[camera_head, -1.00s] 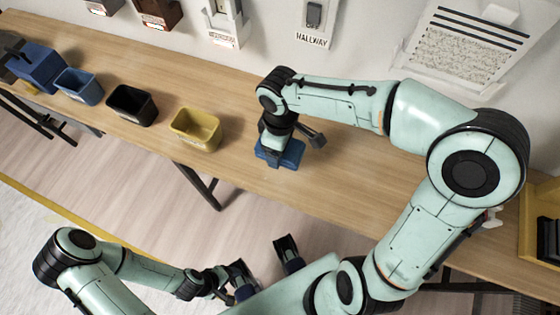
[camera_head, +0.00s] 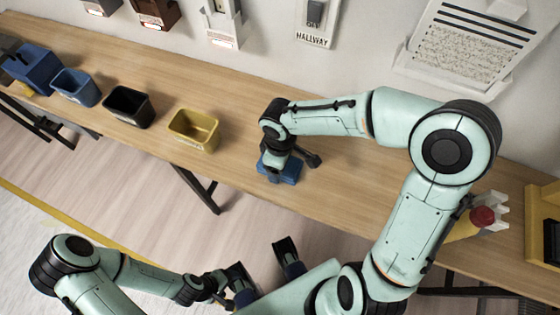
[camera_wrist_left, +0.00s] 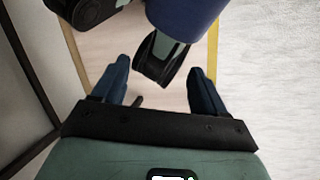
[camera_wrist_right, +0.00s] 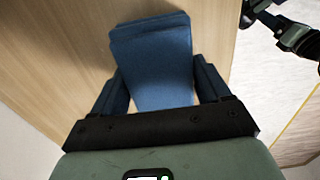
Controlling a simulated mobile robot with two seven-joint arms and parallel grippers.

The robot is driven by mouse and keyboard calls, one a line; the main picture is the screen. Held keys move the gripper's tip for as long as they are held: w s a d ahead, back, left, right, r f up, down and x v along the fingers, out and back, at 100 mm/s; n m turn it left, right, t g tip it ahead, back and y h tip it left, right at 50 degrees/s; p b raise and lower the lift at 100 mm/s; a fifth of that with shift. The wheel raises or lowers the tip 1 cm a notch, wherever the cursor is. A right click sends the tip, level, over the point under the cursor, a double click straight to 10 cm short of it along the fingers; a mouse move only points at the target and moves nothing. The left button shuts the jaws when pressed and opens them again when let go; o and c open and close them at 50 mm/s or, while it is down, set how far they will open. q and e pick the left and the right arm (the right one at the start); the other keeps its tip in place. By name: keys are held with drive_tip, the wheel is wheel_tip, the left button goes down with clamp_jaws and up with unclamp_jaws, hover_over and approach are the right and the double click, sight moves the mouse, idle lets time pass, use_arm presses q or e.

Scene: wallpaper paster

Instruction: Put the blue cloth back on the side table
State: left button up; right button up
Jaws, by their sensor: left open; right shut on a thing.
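The blue cloth (camera_head: 290,174), a folded pad, is at the long wooden table (camera_head: 350,190), right of the yellow bin. My right gripper (camera_head: 276,160) points down over it, partly hiding it. In the right wrist view, the cloth (camera_wrist_right: 155,65) sits between the two fingers, which are shut on it, with the wood surface behind. I cannot tell whether it touches the tabletop. My left gripper (camera_head: 265,270) is open and empty in front of the table; its spread fingers also show in the left wrist view (camera_wrist_left: 158,80).
A yellow bin (camera_head: 194,130), a black bin (camera_head: 129,107) and a blue bin (camera_head: 75,87) stand along the table to the left. A red-capped bottle (camera_head: 483,217) and a yellow box (camera_head: 545,225) are at the right. Bare wood lies behind my right gripper.

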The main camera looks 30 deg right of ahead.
drive_tip(key=shift+f, duration=0.25)
drive_tip(key=o, duration=1)
drive_tip(key=shift+o, duration=0.2)
drive_tip(key=shift+r, duration=0.1)
drive_tip(key=shift+r, duration=0.4)
wheel_tip(320, 180, up, 13)
drive_tip(key=p, duration=0.2)
drive_tip(key=shift+s+f+p, duration=0.15)
drive_tip(key=shift+p, duration=0.25)
drive_tip(key=shift+a, duration=0.1)
